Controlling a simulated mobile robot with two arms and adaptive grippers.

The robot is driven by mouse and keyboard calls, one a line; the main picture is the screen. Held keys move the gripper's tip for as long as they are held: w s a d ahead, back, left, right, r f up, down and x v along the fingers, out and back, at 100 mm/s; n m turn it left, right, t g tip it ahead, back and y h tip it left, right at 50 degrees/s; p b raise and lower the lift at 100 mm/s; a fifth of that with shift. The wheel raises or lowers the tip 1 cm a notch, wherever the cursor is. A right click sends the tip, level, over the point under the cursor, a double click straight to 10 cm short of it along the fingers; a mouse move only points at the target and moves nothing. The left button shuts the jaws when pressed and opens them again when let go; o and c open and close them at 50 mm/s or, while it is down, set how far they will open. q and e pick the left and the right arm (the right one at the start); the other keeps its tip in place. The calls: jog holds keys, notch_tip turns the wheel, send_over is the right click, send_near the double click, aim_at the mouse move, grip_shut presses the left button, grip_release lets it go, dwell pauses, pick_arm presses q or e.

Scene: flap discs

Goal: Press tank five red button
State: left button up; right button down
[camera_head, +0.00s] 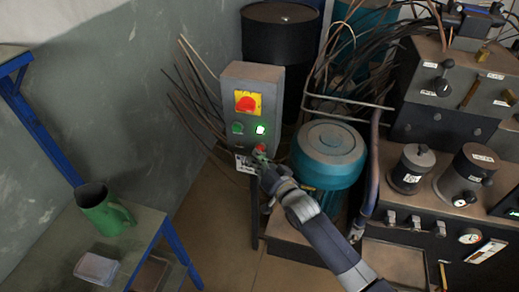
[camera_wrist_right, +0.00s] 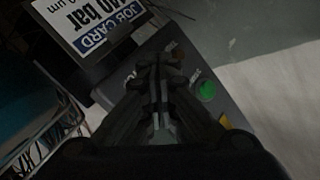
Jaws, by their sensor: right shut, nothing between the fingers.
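A grey control box (camera_head: 267,82) stands upright in the middle of the head view. A smaller red button (camera_head: 260,148) sits lower down, right at the tip of my right gripper (camera_head: 261,158). I cannot tell whether they touch. The right gripper is shut and empty; it also shows in the right wrist view (camera_wrist_right: 160,65), over the box face beside a green button (camera_wrist_right: 207,91). No tank number is readable. My left gripper is out of view.
A white job card (camera_wrist_right: 95,25) shows in the wrist view. A green jug (camera_head: 103,212) stands on the table at lower left. Loose cables hang around the box.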

jog(key=shift+w+d+r, duration=0.1)
jog(key=shift+w+d, duration=0.05)
jog(key=shift+w, duration=0.25)
dwell(0.5)
jog(key=shift+s, duration=0.15)
jog(key=shift+s+a+p, duration=0.3)
jog(key=shift+s+p, duration=0.25)
jog(key=shift+s, duration=0.2)
jog(key=s+p, duration=0.1)
jog(key=s+a+p, duration=0.1)
jog(key=s, duration=0.1)
jog(key=s+p, duration=0.1)
jog(key=shift+s+a, duration=0.3)
jog(key=shift+s, duration=0.1)
